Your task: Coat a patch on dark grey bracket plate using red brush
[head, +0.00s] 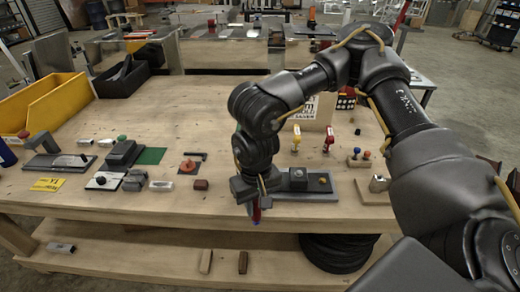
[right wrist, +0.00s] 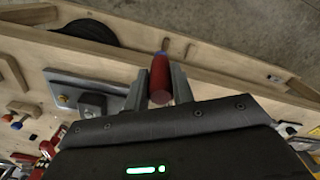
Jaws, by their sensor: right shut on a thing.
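My right gripper (head: 257,198) is shut on the red brush (right wrist: 160,78), low at the front edge of the bench. The brush's red handle stands between the two fingers in the right wrist view, and its far end points away from the gripper. In the head view only a little red (head: 256,214) shows below the fingers. The dark grey bracket plate (head: 318,196), with a dark block and a yellowish knob on it, lies just right of the gripper. It also shows left of the fingers in the right wrist view (right wrist: 85,82). My left gripper is not in view.
Yellow bins (head: 50,112) and a black bin (head: 122,80) stand at the back left. Several small parts, a dark block (head: 124,152) and an orange knob (head: 189,165) lie left of the gripper. The bench middle is clear. A lower shelf holds a black coil (head: 340,252).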

